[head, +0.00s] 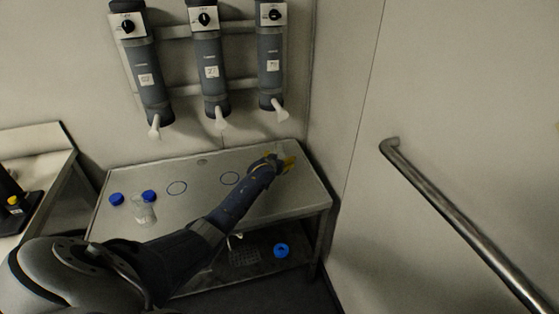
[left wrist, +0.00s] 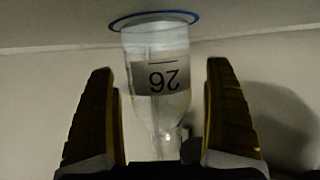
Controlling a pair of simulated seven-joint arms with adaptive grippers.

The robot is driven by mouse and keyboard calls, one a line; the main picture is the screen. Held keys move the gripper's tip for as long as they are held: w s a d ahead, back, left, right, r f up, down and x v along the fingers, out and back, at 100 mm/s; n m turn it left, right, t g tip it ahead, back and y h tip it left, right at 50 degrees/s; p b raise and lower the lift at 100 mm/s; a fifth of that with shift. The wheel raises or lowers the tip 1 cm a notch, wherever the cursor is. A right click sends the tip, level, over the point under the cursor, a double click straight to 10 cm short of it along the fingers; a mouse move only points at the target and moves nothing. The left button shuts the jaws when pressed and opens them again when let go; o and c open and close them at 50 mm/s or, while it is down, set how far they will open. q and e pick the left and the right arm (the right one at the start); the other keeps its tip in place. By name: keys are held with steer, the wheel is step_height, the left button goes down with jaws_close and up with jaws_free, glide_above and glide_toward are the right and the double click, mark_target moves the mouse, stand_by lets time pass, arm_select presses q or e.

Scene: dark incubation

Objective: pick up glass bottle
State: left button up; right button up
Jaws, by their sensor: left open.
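A clear glass bottle (left wrist: 158,105) with a label reading 26 shows upside down in the left wrist view. Its base is at a blue ring (left wrist: 130,20) at the top of that picture, and its neck points down toward my gripper. My left gripper (head: 285,162) is at the far right of the bench in the head view. In the left wrist view its yellow-and-black fingers (left wrist: 161,70) are open, one on each side of the bottle, with gaps showing on both sides. In the head view I cannot make out this bottle at the gripper. My right gripper is not in view.
Another clear bottle (head: 144,212) and blue caps (head: 116,199) are at the bench's left. Grey dispensers (head: 212,72) with white spouts hang above. A metal handrail (head: 455,220) is on the right.

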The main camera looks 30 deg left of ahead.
mark_target(278, 145)
arm_select(q)
steer(key=c, duration=1.5)
steer(key=shift+r, duration=0.2)
steer(key=shift+s+a+r, duration=0.1)
steer(key=shift+r, duration=0.1)
step_height(278, 145, up, 7)
steer(key=shift+s+a+f, duration=0.1)
steer(key=s+a, duration=0.4)
steer(key=s, duration=0.1)
steer(key=s+a, duration=0.9)
steer(key=shift+s+f, duration=0.2)
steer(key=shift+s, duration=0.1)
